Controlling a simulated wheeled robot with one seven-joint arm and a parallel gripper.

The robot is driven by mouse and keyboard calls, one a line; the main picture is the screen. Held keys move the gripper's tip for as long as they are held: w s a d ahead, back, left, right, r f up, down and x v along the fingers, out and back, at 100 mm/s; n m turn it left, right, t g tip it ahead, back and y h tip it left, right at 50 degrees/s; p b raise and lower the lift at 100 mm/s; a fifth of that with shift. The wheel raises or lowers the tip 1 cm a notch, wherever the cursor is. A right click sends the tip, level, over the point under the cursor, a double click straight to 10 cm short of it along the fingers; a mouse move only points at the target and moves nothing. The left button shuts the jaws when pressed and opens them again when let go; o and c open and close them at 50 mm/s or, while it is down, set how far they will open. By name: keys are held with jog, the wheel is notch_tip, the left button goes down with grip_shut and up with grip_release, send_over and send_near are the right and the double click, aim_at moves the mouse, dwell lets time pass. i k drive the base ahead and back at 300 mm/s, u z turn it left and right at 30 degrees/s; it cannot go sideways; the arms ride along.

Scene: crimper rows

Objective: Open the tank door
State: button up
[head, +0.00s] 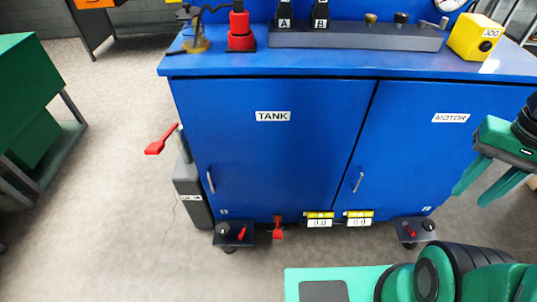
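The tank door (272,160) is the left blue panel of the cabinet, marked by a white TANK label (273,116). It looks shut, flush with the front. A thin silver handle (210,181) stands upright near its lower left edge. My gripper (471,198) is at the right of the head view, in front of the motor door and far to the right of the tank handle. Its two green fingers point down and left with a gap between them, and nothing shows in the gap.
The motor door (425,150) with its own handle (358,182) is on the right and looks shut. A red lever (162,140) sticks out at the cabinet's left side. A red pedal (278,230) and two counters (338,219) sit below. Grey floor (110,190) at left is clear.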

aim_at(257, 143)
jog(key=u, duration=2.45)
jog(key=k, duration=0.75)
jog(key=z, duration=0.7)
jog(key=i, duration=1)
